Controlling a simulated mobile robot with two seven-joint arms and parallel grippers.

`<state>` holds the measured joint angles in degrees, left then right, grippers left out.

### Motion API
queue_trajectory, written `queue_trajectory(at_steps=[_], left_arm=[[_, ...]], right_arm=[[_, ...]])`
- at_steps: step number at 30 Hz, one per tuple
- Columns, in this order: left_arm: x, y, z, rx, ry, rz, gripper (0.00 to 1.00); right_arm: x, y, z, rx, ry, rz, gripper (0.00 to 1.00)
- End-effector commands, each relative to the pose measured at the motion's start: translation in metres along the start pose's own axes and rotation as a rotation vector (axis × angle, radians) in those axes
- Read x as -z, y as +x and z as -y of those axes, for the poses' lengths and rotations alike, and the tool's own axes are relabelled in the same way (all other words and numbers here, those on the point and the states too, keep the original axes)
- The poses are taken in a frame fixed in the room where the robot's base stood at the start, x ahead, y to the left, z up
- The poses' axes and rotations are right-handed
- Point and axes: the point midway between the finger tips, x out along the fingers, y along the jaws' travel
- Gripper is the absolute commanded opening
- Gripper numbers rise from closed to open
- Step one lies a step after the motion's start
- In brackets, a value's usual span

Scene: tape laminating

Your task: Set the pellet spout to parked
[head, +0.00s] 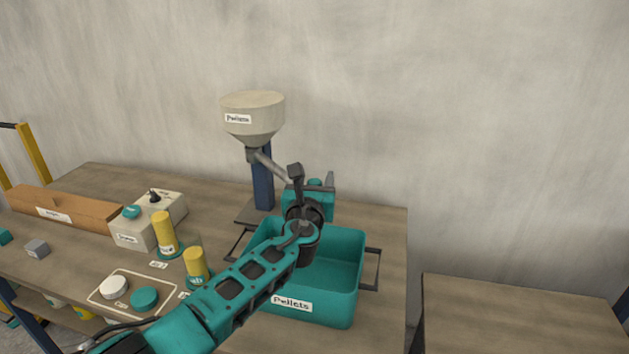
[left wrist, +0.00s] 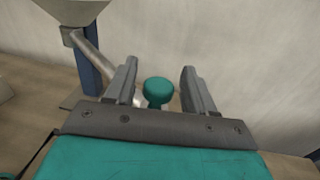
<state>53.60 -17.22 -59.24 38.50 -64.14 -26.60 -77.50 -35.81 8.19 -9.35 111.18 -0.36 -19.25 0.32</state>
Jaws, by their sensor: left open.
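The pellet hopper (head: 254,118), a pale funnel labelled as pellets, stands on a blue post (head: 263,180) at the back of the table. Its grey spout (head: 270,165) slants down to the right, toward the teal bin. In the left wrist view the spout (left wrist: 92,62) runs down behind the left finger. A round teal knob (left wrist: 158,91) shows between the fingers there, apart from both of them. My left gripper (head: 313,182) is open and empty near the spout's lower end, which it partly hides in the head view. My right gripper is not in view.
A teal bin (head: 335,308) labelled Pellets, with dark side handles, sits below my left arm. To the left are a beige control box (head: 128,236), yellow cylinders (head: 164,230) and a long brown box (head: 62,206). The wall is close behind; another table (head: 500,310) stands right.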

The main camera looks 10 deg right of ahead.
Motion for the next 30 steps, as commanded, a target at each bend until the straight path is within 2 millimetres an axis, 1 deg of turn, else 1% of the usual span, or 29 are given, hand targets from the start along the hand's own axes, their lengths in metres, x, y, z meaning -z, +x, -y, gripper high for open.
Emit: queue_trajectory(at_steps=[5, 8, 13, 15, 20, 30], left_arm=[[0.0, -0.003, 0.0, 0.0, -0.001, -0.002, 0.54], [0.0, -0.009, -0.001, 0.0, -0.003, -0.004, 0.54], [-0.002, -0.029, -0.001, 0.001, -0.002, -0.005, 0.54], [0.003, -0.035, 0.0, 0.001, -0.004, -0.003, 0.54], [0.002, -0.052, -0.001, 0.001, -0.003, -0.003, 0.54], [0.002, -0.097, -0.001, 0.0, -0.001, -0.001, 0.54]], right_arm=[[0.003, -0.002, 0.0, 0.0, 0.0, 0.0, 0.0], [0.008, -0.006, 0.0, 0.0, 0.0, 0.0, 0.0], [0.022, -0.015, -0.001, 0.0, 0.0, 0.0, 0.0], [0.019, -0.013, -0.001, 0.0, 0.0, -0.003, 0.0], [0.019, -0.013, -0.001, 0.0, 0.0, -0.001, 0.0], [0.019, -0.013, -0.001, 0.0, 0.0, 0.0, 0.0]])
